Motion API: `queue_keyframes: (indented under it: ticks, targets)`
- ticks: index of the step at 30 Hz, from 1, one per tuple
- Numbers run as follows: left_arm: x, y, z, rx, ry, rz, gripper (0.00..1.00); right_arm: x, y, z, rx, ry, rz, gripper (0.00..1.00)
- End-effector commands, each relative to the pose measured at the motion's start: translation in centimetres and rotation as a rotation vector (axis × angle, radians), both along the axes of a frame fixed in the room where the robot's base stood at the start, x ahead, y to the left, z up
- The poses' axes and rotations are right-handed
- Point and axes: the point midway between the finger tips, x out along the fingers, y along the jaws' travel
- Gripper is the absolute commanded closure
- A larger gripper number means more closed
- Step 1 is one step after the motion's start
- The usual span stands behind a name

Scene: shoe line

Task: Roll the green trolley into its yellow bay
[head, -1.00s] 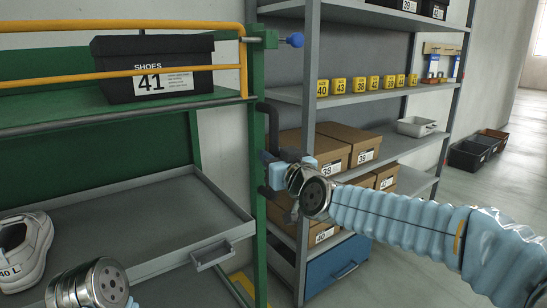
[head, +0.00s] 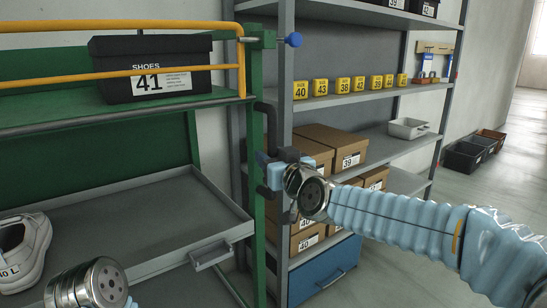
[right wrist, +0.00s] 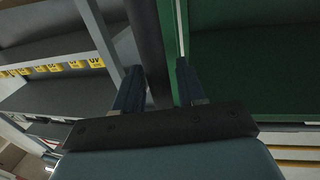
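The green trolley (head: 258,205) fills the left of the head view, with a green frame, yellow rails and grey tray shelves. A dark upright handle (head: 270,118) is on its right post. My right gripper (head: 270,172) is at this handle; in the right wrist view its fingers (right wrist: 160,88) stand on both sides of the dark bar (right wrist: 148,42), closed on it. My left wrist shows at the lower left, but its gripper fingers are out of view. The yellow bay is not visible now.
A black shoe box marked 41 (head: 150,70) is on the trolley's upper shelf, and a white shoe (head: 22,250) is lower left. A grey rack (head: 285,120) with yellow number blocks and brown boxes stands close behind the trolley's right post. Floor at right is clear up to black crates (head: 468,155).

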Motion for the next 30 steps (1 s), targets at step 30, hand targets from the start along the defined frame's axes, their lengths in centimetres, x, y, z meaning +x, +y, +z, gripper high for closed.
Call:
queue_keyframes:
  ticks: [30]
  targets:
    - [0.0, 0.0, 0.4, 0.0, 0.0, -0.001, 1.0, -11.6, -5.5, 0.2, 0.002, -0.002, -0.002, 0.54]
